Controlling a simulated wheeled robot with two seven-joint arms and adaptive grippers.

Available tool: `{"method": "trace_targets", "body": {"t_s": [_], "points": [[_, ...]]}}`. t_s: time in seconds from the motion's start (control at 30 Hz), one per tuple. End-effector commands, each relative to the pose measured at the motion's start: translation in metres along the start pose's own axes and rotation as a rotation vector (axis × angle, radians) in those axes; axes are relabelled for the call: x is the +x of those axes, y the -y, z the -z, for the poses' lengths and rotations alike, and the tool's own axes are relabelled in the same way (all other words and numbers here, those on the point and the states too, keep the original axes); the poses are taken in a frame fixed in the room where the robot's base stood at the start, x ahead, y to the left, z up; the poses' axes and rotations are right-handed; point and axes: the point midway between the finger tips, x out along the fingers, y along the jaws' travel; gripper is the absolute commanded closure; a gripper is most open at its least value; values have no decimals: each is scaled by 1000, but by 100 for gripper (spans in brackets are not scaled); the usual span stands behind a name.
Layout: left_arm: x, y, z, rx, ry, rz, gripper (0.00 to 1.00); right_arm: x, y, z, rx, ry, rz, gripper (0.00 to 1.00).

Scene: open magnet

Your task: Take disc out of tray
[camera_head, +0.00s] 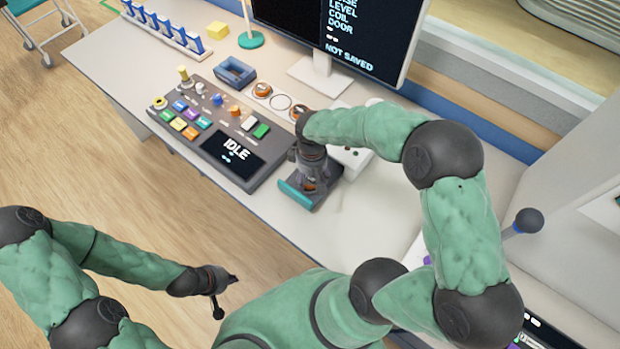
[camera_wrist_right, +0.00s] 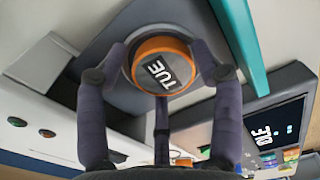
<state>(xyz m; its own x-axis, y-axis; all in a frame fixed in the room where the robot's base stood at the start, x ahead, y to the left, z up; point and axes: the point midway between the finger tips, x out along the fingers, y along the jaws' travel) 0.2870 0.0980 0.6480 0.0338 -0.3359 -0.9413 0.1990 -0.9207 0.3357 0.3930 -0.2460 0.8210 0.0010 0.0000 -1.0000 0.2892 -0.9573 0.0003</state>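The dark grey tray (camera_head: 326,199) with a teal front edge (camera_head: 294,195) sticks out from a white unit at the table's front. It also shows in the right wrist view (camera_wrist_right: 112,98). An orange disc with a dark "TUE" label (camera_wrist_right: 163,70) sits in the tray's round seat. My right gripper (camera_wrist_right: 162,62) is over the tray, pointing down, its fingers spread around the disc. A narrow gap shows at the left finger; contact elsewhere is unclear. In the head view my right gripper (camera_head: 312,180) mostly hides the disc. My left gripper (camera_head: 226,290) hangs away from the table, its opening unclear.
A console with coloured buttons (camera_head: 208,122) stands left of the tray. Behind it are a blue open box (camera_head: 235,72), an orange disc (camera_head: 262,90), an empty ring (camera_head: 280,102) and a monitor (camera_head: 340,35). Some tabletop (camera_head: 285,232) in front is clear.

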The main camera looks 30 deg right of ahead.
Motion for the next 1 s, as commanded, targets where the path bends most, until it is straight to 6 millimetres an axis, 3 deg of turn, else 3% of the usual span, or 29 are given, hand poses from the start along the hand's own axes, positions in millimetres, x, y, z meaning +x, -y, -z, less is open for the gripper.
{"method": "trace_targets", "body": {"t_s": [0.03,0.1,0.57,0.83,1.0], "points": [[0,0,0,0,0,0,100,0,0,0,0,1,0,59],[0,0,0,0,0,0,100,0,0,0,0,1,0,77],[-2,-1,0,0,0,0,100,-4,0,-1,-1,2,1,78],[-18,-6,-1,0,0,0,100,-36,0,0,-1,1,0,78],[-28,-10,-1,0,0,0,100,-65,26,2,-6,-2,-1,78]]}}
